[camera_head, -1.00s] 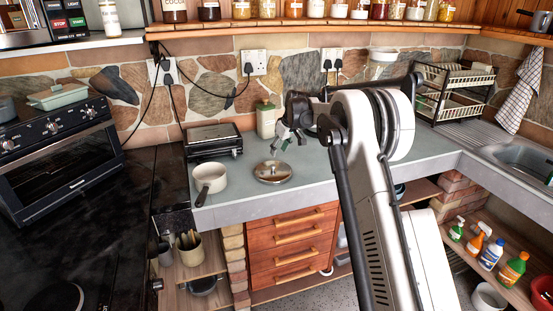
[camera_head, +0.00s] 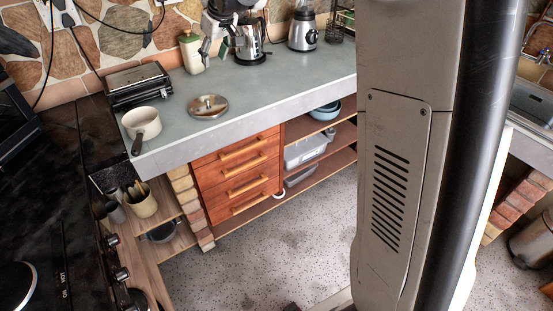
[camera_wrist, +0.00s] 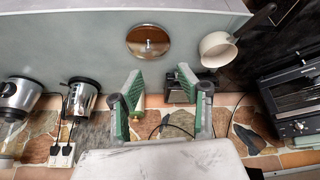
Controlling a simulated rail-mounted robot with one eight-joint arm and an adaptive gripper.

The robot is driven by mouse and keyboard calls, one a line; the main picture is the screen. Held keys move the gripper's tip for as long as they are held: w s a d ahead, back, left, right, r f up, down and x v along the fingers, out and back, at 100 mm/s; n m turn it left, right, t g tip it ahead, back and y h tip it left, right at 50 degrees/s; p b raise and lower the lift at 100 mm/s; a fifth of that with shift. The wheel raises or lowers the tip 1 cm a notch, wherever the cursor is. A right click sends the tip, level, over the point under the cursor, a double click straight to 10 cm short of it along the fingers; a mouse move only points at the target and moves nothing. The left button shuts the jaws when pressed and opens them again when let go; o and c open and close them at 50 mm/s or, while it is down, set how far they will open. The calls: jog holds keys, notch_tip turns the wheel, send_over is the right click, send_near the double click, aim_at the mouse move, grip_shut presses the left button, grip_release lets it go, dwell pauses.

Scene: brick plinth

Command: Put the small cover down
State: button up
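The small cover, a round metal lid with a central knob (camera_head: 208,105), lies on the grey countertop (camera_head: 270,87), just right of a white saucepan (camera_head: 142,121). The wrist view shows the lid too (camera_wrist: 148,41), beyond the fingertips. My gripper (camera_wrist: 161,78) has its two green-padded fingers spread apart, with nothing between them. In the head view my gripper (camera_head: 205,50) is at the top, behind the lid and apart from it. My arm hides part of the right side of the head view.
A black grill (camera_head: 138,84) stands left of the lid. A cream canister (camera_head: 191,52), a kettle (camera_head: 251,42) and a blender (camera_head: 303,28) stand along the back. The counter right of the lid is clear. Wooden drawers (camera_head: 240,180) are below its front edge.

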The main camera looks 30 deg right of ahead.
jog(key=s+r+m, duration=0.1)
jog(key=s+r, duration=0.2)
jog(key=s, duration=0.9)
jog(key=s+f+m+t, duration=0.1)
jog(key=s+f, duration=0.3)
jog(key=s, duration=1)
jog(key=s+f+m+t+h, duration=0.1)
jog(key=s+f, duration=0.3)
jog(key=s, duration=1)
jog(key=shift+s+a+f+m, duration=0.25)
jog(key=shift+a+f+m, duration=0.1)
jog(key=shift+f+m, duration=0.05)
jog(key=shift+f, duration=0.1)
notch_tip(320, 180, down, 5)
jog(key=b, duration=0.4)
jog(key=shift+b, duration=0.4)
jog(key=shift+r, duration=0.2)
